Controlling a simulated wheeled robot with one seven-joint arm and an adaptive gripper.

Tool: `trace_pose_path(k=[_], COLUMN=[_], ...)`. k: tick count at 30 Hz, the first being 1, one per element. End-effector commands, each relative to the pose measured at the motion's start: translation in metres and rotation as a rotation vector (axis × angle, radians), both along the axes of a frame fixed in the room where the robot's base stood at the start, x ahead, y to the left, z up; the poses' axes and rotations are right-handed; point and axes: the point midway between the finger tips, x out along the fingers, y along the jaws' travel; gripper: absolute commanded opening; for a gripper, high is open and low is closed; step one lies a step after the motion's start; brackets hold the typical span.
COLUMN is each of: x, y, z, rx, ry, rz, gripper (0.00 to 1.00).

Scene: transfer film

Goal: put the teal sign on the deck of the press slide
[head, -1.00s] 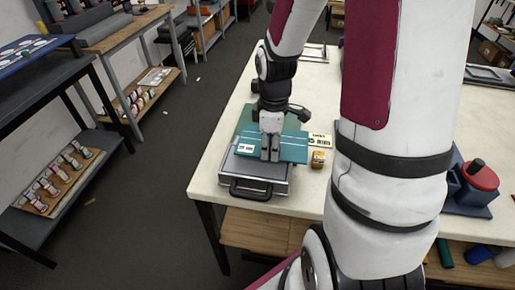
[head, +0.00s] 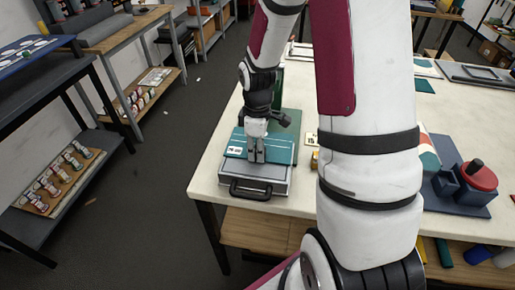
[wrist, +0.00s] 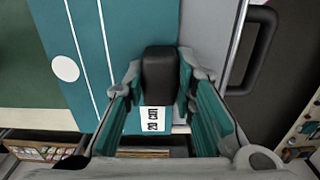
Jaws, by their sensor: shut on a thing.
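The teal sign (head: 279,152) is a flat plate with thin white lines and a white label. In the wrist view the sign (wrist: 92,62) also shows a white dot, and its label reads "20 cm". My gripper (head: 257,157) is shut on the sign, with the fingertips (wrist: 160,82) either side of a black block on it. The press slide (head: 266,175) is grey with a black handle at its front. The sign lies flat over its deck and covers most of it. I cannot tell whether it touches the deck.
The press slide stands near the front left corner of the white table (head: 208,180). A green board (head: 291,122) lies behind the sign. A small yellow item (head: 314,160) is partly hidden by my arm. A red-topped container (head: 478,178) stands on a blue base at right.

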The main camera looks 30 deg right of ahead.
Motion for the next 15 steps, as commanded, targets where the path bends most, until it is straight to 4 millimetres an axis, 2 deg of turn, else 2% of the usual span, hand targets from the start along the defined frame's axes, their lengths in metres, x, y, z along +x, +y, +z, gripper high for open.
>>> trace_pose_path(k=[1, 2, 3, 4, 15], x=[-0.0001, -0.0002, -0.0002, -0.0002, 0.0], y=[0.0, -0.0001, -0.0001, -0.0001, -0.0003], z=[-0.002, -0.0015, -0.0014, -0.0013, 0.0029], rx=[0.0, 0.001, 0.001, 0.001, -0.001], ry=[0.001, 0.001, 0.001, 0.001, -0.001], rz=[0.0, 0.0, 0.0, 0.0, 0.0], gripper=[0.0, 0.31, 0.4, 0.45, 0.45])
